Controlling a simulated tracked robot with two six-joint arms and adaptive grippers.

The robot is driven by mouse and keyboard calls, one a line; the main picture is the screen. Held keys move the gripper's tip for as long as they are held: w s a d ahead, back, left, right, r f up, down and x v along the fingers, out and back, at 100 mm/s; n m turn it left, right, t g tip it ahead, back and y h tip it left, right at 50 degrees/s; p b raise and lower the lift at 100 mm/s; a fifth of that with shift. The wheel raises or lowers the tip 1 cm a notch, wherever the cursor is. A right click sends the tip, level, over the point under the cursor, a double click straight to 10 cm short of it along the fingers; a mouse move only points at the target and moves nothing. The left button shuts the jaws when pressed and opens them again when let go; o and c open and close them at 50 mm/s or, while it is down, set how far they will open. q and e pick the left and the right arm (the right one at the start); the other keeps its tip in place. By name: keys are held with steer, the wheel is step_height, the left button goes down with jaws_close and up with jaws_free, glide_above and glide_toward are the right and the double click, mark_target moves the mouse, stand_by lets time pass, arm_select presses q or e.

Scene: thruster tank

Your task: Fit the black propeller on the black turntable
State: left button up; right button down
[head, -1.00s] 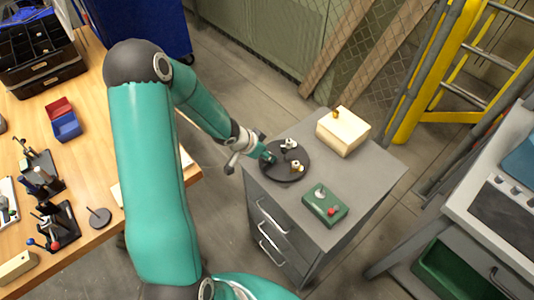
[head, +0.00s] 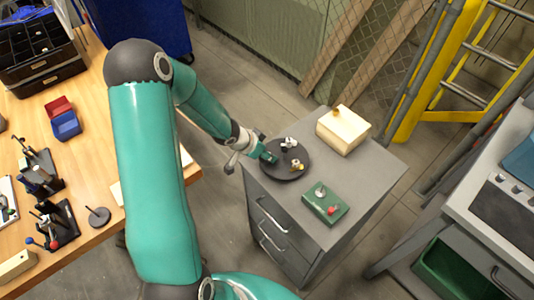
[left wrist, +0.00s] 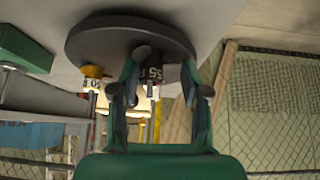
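The black turntable (head: 290,174) is a round disc on top of a grey cabinet. On it stand a small white-and-black piece (head: 289,144) and a small yellow piece (head: 296,164). My left gripper (head: 272,156) is low at the turntable's left edge. In the left wrist view, the turntable (left wrist: 110,38) appears upside down at the top. A black piece with white lettering (left wrist: 152,72) lies between and beyond my open fingers, with gaps at both sides. The yellow piece (left wrist: 92,72) is left of them. I cannot tell whether the black piece is the propeller. My right gripper is out of view.
A green box (head: 325,204) with a knob and red button and a cream box (head: 342,130) share the cabinet top (head: 365,175). A wooden bench with tools and a small black disc with a post (head: 98,216) is at left.

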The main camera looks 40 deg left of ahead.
arm_select(q)
steer(key=shift+o, duration=1.2)
steer(key=shift+r, duration=0.1)
steer(key=w+d+r+p+v, duration=0.1)
steer(key=p+v, duration=0.4)
steer(key=v, duration=1)
steer(key=shift+w+a, duration=0.4)
